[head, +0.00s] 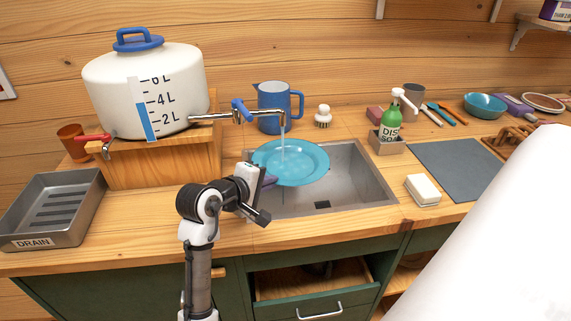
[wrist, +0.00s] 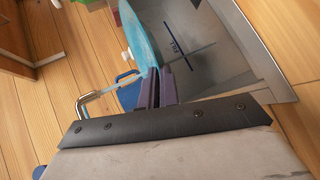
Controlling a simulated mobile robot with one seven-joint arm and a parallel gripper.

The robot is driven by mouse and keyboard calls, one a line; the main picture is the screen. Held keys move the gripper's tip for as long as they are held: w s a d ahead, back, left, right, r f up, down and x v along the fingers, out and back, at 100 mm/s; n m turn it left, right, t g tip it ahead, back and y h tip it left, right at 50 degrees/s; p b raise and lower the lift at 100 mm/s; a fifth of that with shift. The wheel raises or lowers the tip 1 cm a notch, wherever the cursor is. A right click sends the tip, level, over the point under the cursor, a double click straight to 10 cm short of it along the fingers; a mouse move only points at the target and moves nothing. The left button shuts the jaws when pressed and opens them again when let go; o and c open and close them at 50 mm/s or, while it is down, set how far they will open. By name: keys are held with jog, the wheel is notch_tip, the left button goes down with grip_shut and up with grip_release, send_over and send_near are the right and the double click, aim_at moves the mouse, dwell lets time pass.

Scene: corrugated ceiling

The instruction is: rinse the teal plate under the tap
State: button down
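The teal plate (head: 305,163) is held over the left part of the steel sink (head: 362,182), tilted, with its face visible in the head view. It shows nearly edge-on in the wrist view (wrist: 138,38). My gripper (head: 268,181) is at the plate's lower left edge; its purple fingers (wrist: 160,86) are closed on the rim in the wrist view. The tap (head: 262,115) with a blue lever (head: 240,110) reaches from the white tank (head: 150,95) over the plate. A thin stream of water (head: 282,135) falls from its spout onto the plate.
A blue jug (head: 270,97) and a white brush (head: 323,117) stand behind the sink. A soap bottle (head: 390,124), sponge (head: 422,189) and grey mat (head: 458,168) are to the right. A drain tray (head: 90,207) is at far left. An open drawer (head: 315,290) is below.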

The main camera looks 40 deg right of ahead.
jog(key=shift+d+r, duration=0.1)
jog(key=shift+d, duration=0.05)
jog(key=shift+s, duration=0.1)
jog(key=shift+s+a+p, duration=0.25)
jog(key=shift+s+a, duration=0.05)
jog(key=shift+s, duration=1)
jog(key=shift+s+a+p, duration=0.25)
jog(key=shift+s+p, duration=0.05)
jog(key=shift+s, duration=0.95)
jog(key=shift+s+a+p, duration=0.25)
jog(key=shift+s+a, duration=0.05)
jog(key=shift+s, duration=1)
jog(key=shift+s+a+r+p, duration=0.2)
jog(key=shift+s+r+p, duration=0.85)
jog(key=shift+p, duration=0.2)
jog(key=s+r+p, duration=0.1)
jog(key=s+p, duration=0.1)
jog(key=shift+s+a+r, duration=0.3)
jog(key=shift+s+r, duration=0.1)
